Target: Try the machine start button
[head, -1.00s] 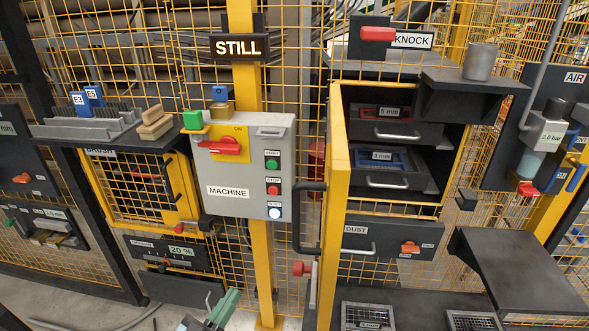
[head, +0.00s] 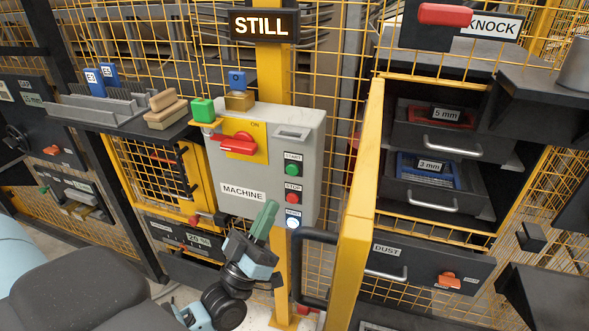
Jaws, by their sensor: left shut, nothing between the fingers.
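The grey machine box (head: 315,150) hangs on a yellow post, labelled MACHINE. Its right side of the front holds a green START button (head: 292,170), a red STOP button (head: 292,197) and a lit white RESET button (head: 293,222). A red switch handle (head: 238,144) lies across a yellow plate with ON above it. The display (head: 263,26) above reads STILL in lit letters. My left gripper (head: 268,212) is shut and empty, its green fingers pointing up just in front of the box's lower edge, left of and below the buttons. It appears apart from them. My right gripper is out of view.
A yellow-edged open guard door (head: 352,235) with a black handle (head: 303,262) stands right of the box. Drawers (head: 450,150) stand behind the door at right.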

